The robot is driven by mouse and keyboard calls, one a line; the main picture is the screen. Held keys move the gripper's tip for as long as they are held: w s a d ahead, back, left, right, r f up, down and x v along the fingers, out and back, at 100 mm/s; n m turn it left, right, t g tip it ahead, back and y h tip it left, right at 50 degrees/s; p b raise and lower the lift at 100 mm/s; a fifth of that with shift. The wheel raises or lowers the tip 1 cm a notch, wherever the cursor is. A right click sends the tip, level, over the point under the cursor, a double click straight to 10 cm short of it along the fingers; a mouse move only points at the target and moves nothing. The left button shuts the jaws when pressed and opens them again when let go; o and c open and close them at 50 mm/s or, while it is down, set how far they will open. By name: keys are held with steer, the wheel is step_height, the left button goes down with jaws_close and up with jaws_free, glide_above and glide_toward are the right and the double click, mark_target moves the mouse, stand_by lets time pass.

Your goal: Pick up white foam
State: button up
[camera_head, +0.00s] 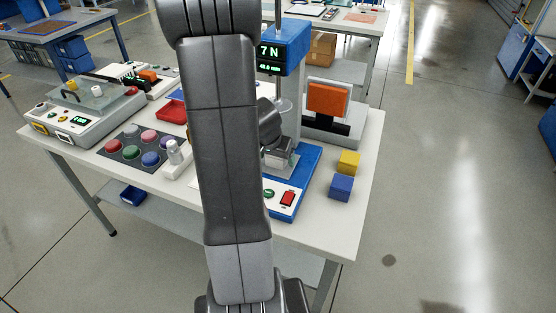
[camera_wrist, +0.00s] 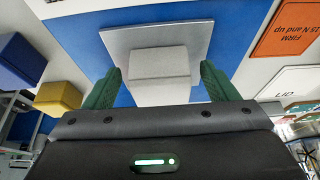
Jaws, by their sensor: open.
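The white foam (camera_wrist: 159,66) is a pale block on a grey plate (camera_wrist: 190,35) in the wrist view. The plate is on the blue base (camera_wrist: 75,45) of a test stand. My gripper (camera_wrist: 160,72) is open, with one green finger on each side of the block. I cannot tell whether the fingers touch it. In the head view my arm hides part of the stand, and the block is hard to make out there.
A yellow block (camera_head: 348,162) and a blue block (camera_head: 341,187) stand to the right of the stand. The stand's blue display head (camera_head: 285,45) rises behind. Several coloured discs lie on a dark mat (camera_head: 133,161) at left. An orange panel (camera_head: 328,98) stands at the back right.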

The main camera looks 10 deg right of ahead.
steer(key=shift+w+d+f, duration=0.1)
steer(key=shift+f, duration=0.2)
steer(key=c, duration=1.1)
steer(key=shift+o, duration=0.2)
steer(key=shift+r, duration=0.25)
